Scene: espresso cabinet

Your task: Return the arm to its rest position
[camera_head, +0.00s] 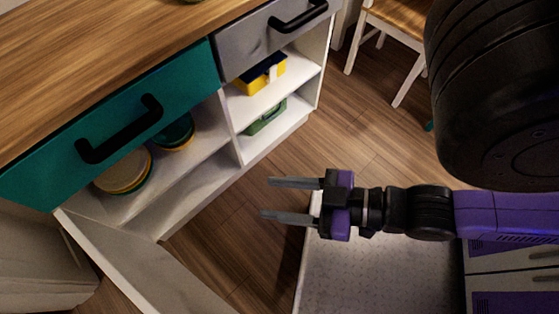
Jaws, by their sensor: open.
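My gripper (264,199) is in the middle of the view, with its two grey fingers apart and pointing left toward the cabinet. Nothing is between the fingers. My arm reaches in from the right, with a black wrist and a purple link; a large black part of it fills the upper right. The gripper is in front of the cabinet, outside its shelves, and appears clear of the cabinet's edges. The exact gap in depth cannot be told.
The cabinet has a wooden top (90,60), a teal drawer (180,88) and a grey drawer (250,48). An open door (140,262) juts out at lower left. Shelves hold plates (122,170), a yellow-blue box (262,76) and a green box (266,117). A chair (392,28) stands behind.

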